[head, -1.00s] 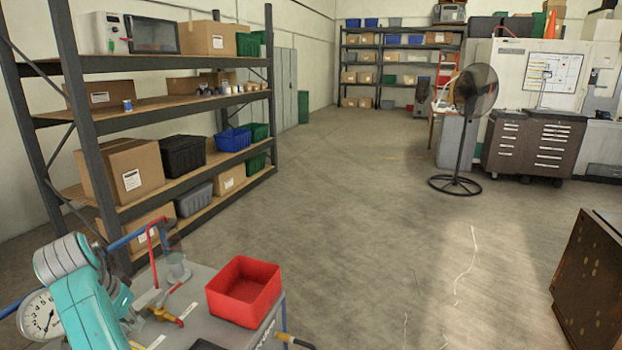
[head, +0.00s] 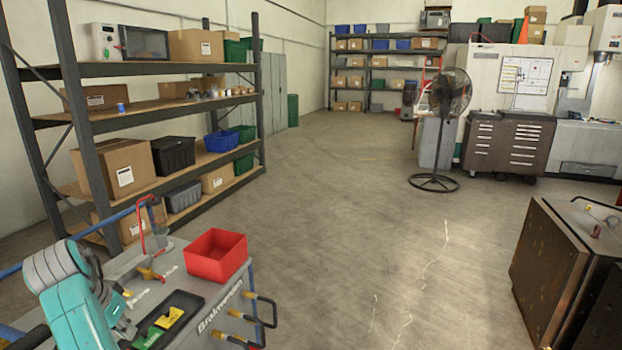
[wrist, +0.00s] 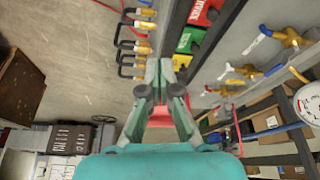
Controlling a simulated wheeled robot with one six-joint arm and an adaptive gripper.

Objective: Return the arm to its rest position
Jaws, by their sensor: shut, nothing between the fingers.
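My gripper (wrist: 161,70) is shut and empty in the wrist view, its grey fingers together over the bench side and the floor. My teal arm (head: 75,300) is folded at the lower left of the head view, beside the grey bench top (head: 205,287). The fingers cannot be made out in the head view. A red bin (head: 217,256) stands on the bench to the right of the arm. Part of something red shows behind the fingers in the wrist view.
A dark tray (head: 186,303) with green and yellow pieces lies on the bench. Hooked handles (head: 262,308) stick out from its right side. A tall shelf (head: 92,150) stands at left, a brown metal block (head: 550,265) at right. The floor between is clear.

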